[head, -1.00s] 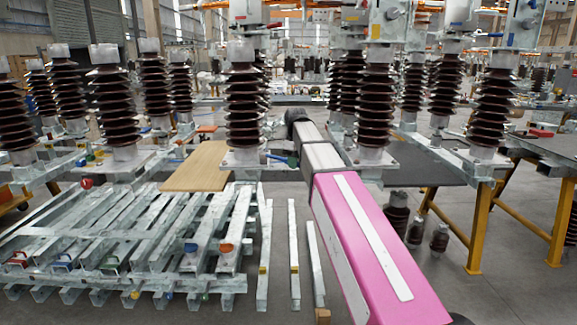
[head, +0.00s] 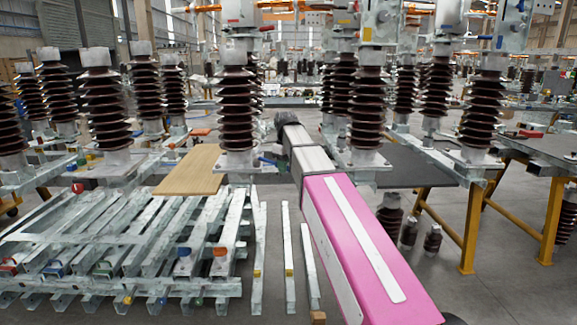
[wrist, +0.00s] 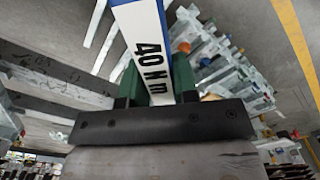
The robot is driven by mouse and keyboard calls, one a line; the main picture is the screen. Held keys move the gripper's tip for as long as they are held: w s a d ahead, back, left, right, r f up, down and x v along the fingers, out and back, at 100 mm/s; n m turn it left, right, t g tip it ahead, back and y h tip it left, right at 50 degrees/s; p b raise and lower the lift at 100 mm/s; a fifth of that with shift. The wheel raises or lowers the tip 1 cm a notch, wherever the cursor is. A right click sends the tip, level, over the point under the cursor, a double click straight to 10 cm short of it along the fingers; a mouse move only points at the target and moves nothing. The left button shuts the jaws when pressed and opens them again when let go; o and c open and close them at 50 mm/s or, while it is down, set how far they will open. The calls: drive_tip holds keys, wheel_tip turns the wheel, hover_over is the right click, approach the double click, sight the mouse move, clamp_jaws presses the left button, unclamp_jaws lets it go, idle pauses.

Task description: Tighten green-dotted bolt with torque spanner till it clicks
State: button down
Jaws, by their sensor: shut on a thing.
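In the wrist view my gripper (wrist: 157,82) has its two green fingers shut on the torque spanner (wrist: 146,45). The spanner has a white face marked "40 Nm" and a blue edge; its far end runs out of the top of the picture. In the head view my pink and white arm reaches forward to the insulator frame, and its dark far end (head: 284,121) is beside an insulator. The gripper and spanner are hidden there. A small green spot (head: 283,165) shows by the base of the middle insulator; I cannot tell whether it is the green-dotted bolt.
Brown ribbed insulators (head: 237,100) stand on steel frames on both sides of my arm. Stacked galvanised beams (head: 120,235) with coloured marks lie at left. A wooden board (head: 190,172) is behind them. A bench with yellow legs (head: 473,230) stands at right, with grey floor between.

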drive_tip(key=shift+s+a, duration=0.2)
drive_tip(key=shift+r, duration=3.55)
